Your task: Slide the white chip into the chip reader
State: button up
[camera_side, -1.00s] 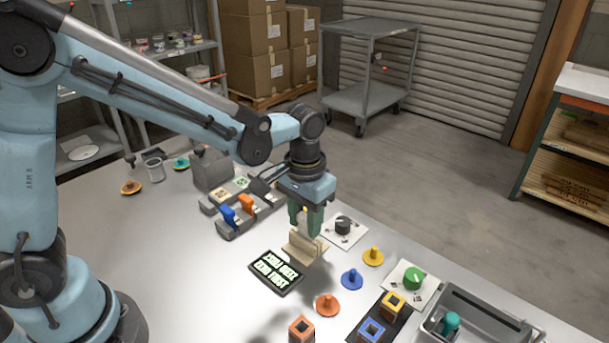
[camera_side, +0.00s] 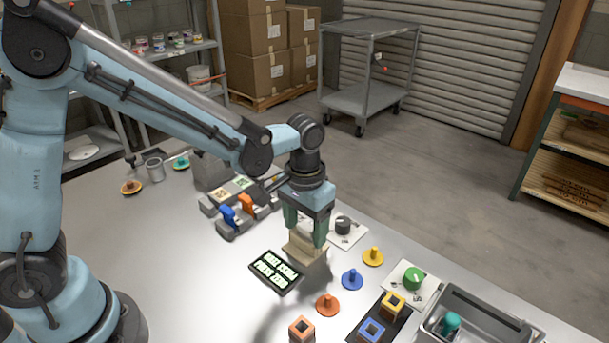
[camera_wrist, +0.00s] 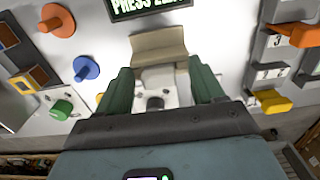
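My gripper (camera_side: 305,230) points down with its green fingers on either side of a cream, stepped block (camera_side: 309,253). The block also shows between the fingers in the wrist view (camera_wrist: 158,48). I cannot tell whether this is the white chip; no other clear white chip shows. Its underside is hidden, and I cannot tell whether it touches the table. A dark panel with lit white text (camera_side: 276,272) lies just in front of the block. I cannot tell which device is the chip reader. A grey unit (camera_side: 232,228) with blue and orange levers stands to the left.
A black knob on a white plate (camera_side: 343,225) is close behind my gripper. Yellow (camera_side: 373,257), blue (camera_side: 352,279) and orange (camera_side: 327,305) pegged discs lie to the right. A green knob (camera_side: 414,278) and a grey bin (camera_side: 440,317) are farther right. The left front table is clear.

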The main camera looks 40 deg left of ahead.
aim_at(304, 226)
jog(key=shift+r, duration=0.1)
notch_tip(304, 226, up, 12)
dwell(0.7)
jog(key=s+a+f+t, duration=0.2)
jog(key=s+a+t, duration=0.5)
jog(key=s+a, duration=0.2)
jog(key=shift+a, duration=0.25)
